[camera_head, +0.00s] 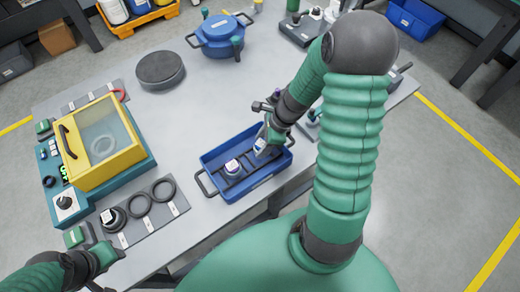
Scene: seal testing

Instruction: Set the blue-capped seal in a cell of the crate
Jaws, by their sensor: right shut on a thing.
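The blue crate (211,177) stands near the front edge of the grey table. It has dark dividers and wire handles at its ends. My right gripper (265,140) points down over the right part of the crate. It is shut on a small white and blue piece, the blue-capped seal (260,146), which is tilted and partly hidden by the fingers. I cannot tell whether it touches the crate. Another white piece with a dark top (233,167) is in the middle of the crate. My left gripper (110,252) is low at the left; its jaws are unclear.
A yellow-framed test box (118,165) on a teal base stands at the left. Several dark rings (138,205) lie on a grey mat before it. A blue pot (221,48) and a dark round disc (160,70) stand farther back. The table's middle is clear.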

